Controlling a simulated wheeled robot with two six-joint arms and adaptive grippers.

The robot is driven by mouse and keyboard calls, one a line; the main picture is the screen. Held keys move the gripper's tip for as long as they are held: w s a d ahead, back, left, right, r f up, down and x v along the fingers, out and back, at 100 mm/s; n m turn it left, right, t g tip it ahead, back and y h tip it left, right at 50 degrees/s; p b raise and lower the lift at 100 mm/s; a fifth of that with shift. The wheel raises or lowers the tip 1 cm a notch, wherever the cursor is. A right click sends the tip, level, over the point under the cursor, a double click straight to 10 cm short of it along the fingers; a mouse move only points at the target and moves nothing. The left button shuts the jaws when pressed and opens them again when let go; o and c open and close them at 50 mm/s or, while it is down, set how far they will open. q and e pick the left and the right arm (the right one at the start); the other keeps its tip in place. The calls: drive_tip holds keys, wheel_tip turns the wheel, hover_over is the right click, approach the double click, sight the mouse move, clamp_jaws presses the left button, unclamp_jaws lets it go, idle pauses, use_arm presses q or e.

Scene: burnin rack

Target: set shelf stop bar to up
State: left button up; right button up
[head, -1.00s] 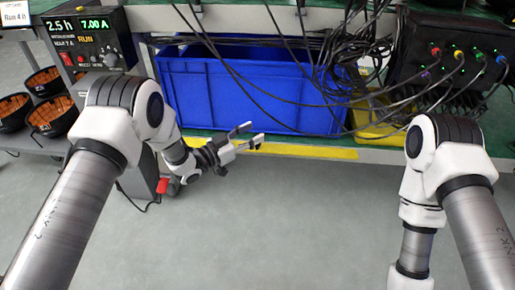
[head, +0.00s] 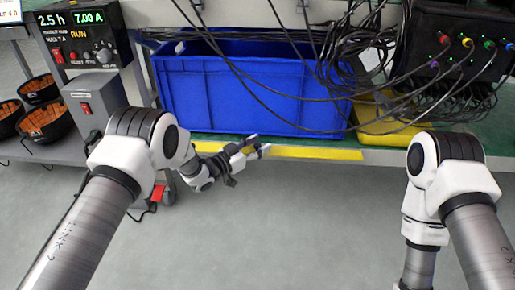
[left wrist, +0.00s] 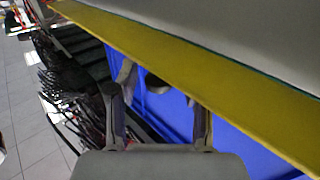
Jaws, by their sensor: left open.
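The shelf stop bar appears to be the yellow strip (head: 315,153) along the front edge of the low shelf, in front of the blue bin. It lies low against the shelf edge. My left gripper (head: 259,145) is open and empty, with its tips overlapping the strip in the head view; I cannot tell whether they touch it. In the left wrist view the yellow strip (left wrist: 205,78) runs diagonally past the open fingers (left wrist: 157,110), with blue behind. My right arm shows at the right, but its gripper is out of frame.
A blue bin (head: 235,95) fills the shelf behind the strip. Black cables hang in front of the bin from a black box (head: 455,50) with coloured plugs. A yellow tray (head: 390,120) sits at right. A control unit (head: 85,40) stands left. The grey floor is clear.

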use_arm(q)
clamp_jaws()
drive_tip(key=shift+r+p, duration=0.2)
drive_tip(key=shift+p, duration=0.1)
idle(0.4)
drive_tip(key=shift+w+r+n+p, duration=0.2)
drive_tip(key=shift+r+n+p, duration=0.1)
drive_tip(key=shift+p, duration=0.5)
drive_tip(key=n+g+y+p, duration=0.1)
drive_tip(key=p, duration=0.1)
drive_tip(key=w+r+n+g+p, duration=0.1)
drive_tip(key=p, duration=0.2)
drive_tip(key=shift+g+y, duration=0.3)
drive_tip(key=shift+y, duration=0.1)
drive_tip(key=shift+w+f+n+g+y+p, duration=0.2)
drive_tip(key=shift+w+n+g+y+p, duration=0.25)
drive_tip(key=shift+n+g+p, duration=0.4)
drive_tip(key=shift+w, duration=0.1)
unclamp_jaws()
drive_tip(key=shift+a+f, duration=0.1)
